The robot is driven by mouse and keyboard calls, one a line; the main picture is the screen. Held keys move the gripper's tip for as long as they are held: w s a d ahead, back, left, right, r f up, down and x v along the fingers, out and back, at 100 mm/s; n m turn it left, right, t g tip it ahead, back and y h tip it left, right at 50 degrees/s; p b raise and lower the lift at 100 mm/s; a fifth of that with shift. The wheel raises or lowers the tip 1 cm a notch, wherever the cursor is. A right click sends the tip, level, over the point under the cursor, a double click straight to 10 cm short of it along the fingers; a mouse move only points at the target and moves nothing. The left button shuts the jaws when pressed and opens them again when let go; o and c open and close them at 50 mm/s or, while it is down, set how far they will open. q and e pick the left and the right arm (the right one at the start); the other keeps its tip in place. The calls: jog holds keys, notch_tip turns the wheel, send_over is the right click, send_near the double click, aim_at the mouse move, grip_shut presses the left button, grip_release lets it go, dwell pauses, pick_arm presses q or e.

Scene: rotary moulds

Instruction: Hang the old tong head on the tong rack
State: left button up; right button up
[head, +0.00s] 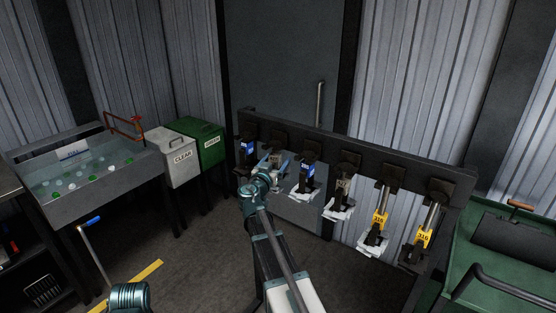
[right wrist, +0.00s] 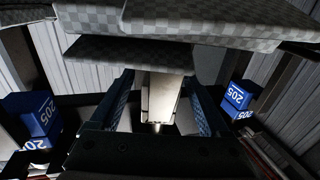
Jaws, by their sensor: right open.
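The tong rack (head: 330,145) is a dark bar with several tong heads hanging from it. Two have blue tags, one at the left end (head: 248,150) and one further right (head: 307,172); two at the right have yellow 316 tags (head: 379,220). My right gripper (head: 277,178) is at the second place from the left, between the blue-tagged heads. In the right wrist view its blue fingers (right wrist: 158,105) are open on either side of a pale tong head (right wrist: 160,98), with gaps visible. I cannot tell which head is the old one.
Blue 205 tags flank the gripper closely at left (right wrist: 40,115) and right (right wrist: 238,97). A water tank (head: 105,185), a white CLEAN bin (head: 178,158) and a green bin (head: 205,145) stand left. A green bench (head: 495,265) stands right. The floor between is open.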

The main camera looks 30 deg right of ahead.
jog(key=v, duration=1.2)
jog(key=shift+s, duration=0.1)
jog(key=s+a+f+n+g+y, duration=0.3)
jog(key=s+a+f, duration=0.2)
jog(key=a+f, duration=0.3)
jog(key=s+a+f+n+g+y, duration=0.3)
jog(key=s+a+f+y, duration=0.1)
jog(key=a+f, duration=0.35)
jog(key=s+a+f+n+g+y, duration=0.2)
jog(key=s+a+n+y, duration=0.1)
jog(key=s+a, duration=0.3)
jog(key=s+a+f+n+g+y, duration=0.3)
jog(key=s+a+n, duration=0.2)
jog(key=a, duration=0.6)
jog(key=shift+s+f+p, duration=0.3)
jog(key=shift+s+f, duration=0.05)
jog(key=shift+s, duration=0.9)
jog(key=shift+a, duration=0.1)
jog(key=shift+c, duration=0.3)
